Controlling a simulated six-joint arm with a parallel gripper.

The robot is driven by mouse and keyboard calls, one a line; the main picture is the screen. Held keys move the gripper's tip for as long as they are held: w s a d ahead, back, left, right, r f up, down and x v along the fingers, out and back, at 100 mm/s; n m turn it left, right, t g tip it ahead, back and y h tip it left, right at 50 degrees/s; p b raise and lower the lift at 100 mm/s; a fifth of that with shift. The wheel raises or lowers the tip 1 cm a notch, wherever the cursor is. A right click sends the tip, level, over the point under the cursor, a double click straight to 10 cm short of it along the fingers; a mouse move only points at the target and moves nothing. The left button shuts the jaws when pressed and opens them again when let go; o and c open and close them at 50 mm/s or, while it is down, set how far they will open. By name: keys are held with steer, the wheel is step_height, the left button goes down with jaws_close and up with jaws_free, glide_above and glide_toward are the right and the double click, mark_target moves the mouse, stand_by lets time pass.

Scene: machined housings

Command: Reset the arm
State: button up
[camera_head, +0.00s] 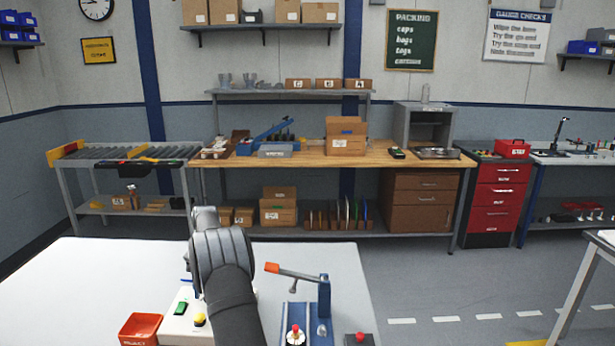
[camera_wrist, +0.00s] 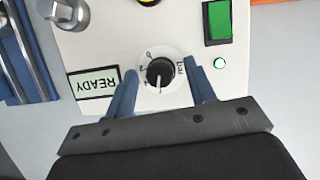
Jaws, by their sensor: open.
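My gripper (camera_wrist: 162,72) is open in the wrist view. Its two blue fingers stand on either side of a black knob (camera_wrist: 160,73) on a white control panel (camera_wrist: 85,45). I cannot tell whether they touch the knob. The knob's dial has printed marks. In the head view my arm hides the gripper and the knob. The panel (camera_head: 178,326) shows there partly, left of my arm on the white table.
A READY display (camera_wrist: 93,85), green switch (camera_wrist: 217,22) and lit green lamp (camera_wrist: 219,63) surround the knob. A red bin (camera_head: 140,329) stands left of the panel. A blue fixture (camera_head: 325,297) with an orange-tipped lever (camera_head: 272,267) stands right of my arm. The table's left is clear.

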steer(key=m, duration=0.2)
steer(key=m+y, duration=0.1)
steer(key=shift+d+m+y, duration=0.2)
steer(key=shift+m+y, duration=0.1)
steer(key=shift+m, duration=0.1)
steer(key=m+t+y, duration=0.1)
steer(key=m, duration=0.3)
steer(key=m+t+y, duration=0.1)
steer(key=m, duration=0.2)
steer(key=m+y, duration=0.1)
steer(key=m, duration=0.2)
steer(key=shift+s+d+m+t, duration=0.15)
steer(key=shift+s+m+t, duration=0.05)
steer(key=shift+m+t, duration=0.2)
